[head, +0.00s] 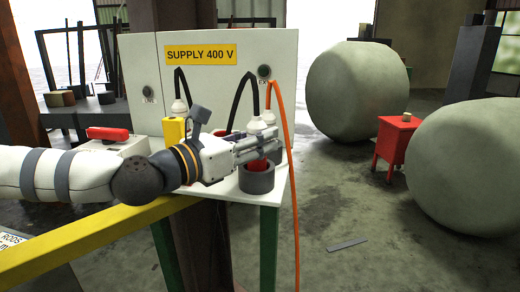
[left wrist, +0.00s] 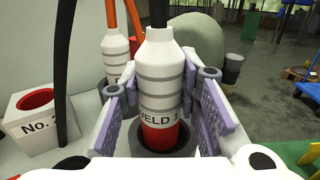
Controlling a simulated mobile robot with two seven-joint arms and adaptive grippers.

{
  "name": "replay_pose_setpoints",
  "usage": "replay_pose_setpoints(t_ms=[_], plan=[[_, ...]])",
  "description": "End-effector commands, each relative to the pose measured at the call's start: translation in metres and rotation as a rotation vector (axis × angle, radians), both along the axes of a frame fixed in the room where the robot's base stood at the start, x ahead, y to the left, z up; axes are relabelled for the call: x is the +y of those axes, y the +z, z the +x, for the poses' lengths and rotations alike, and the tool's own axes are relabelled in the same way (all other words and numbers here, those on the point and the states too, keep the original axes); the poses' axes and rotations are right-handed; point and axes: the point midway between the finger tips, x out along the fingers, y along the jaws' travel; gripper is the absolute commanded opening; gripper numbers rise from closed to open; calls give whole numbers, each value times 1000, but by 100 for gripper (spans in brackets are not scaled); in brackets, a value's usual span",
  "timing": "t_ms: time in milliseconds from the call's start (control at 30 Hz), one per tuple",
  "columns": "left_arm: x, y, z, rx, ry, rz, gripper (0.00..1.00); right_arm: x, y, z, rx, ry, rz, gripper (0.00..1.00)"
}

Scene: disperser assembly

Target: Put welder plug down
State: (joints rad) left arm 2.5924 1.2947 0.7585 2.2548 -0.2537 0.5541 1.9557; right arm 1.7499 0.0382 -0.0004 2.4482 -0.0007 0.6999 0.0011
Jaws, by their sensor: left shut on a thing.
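The welder plug (left wrist: 160,75) is white with grey bands, a red lower part and lettering that reads "WELD 1" in part. A black cable rises from its top. My left gripper (head: 266,148) is shut on it, with the purple-padded fingers (left wrist: 165,108) on both sides of the plug in the left wrist view. The plug is upright, and its red end is at the mouth of a dark grey round cup (head: 257,181). The cup's rim also shows in the left wrist view (left wrist: 188,151). Whether the plug rests on the bottom is hidden. My right gripper is not in view.
A white supply cabinet (head: 220,85) marked "SUPPLY 400 V" stands behind. Another banded plug (left wrist: 116,52) with an orange cable is close behind the held one. A white box marked "No." (left wrist: 38,125) has a red-ringed hole. A yellow beam (head: 95,235) crosses in front.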

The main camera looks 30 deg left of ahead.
Motion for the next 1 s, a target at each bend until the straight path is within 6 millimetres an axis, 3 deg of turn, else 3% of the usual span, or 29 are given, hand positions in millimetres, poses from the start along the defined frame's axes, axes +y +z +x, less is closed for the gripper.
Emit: replay_pose_setpoints(t_ms=[33,200,367,400,467,500,800,1000], plan=[[1,-27,5,23,3,0,0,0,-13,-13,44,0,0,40],[1,-18,3,7,2,1,0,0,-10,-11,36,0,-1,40],[1,-21,3,7,2,1,0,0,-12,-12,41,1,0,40],[1,-21,3,8,2,1,34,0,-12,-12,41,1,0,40],[1,-20,3,7,2,1,48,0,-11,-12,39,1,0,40],[1,-19,3,6,2,1,50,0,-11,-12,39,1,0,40],[1,-11,2,-1,2,2,50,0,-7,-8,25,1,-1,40],[17,-2,-39,-12,6,-5,50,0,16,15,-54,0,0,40]])
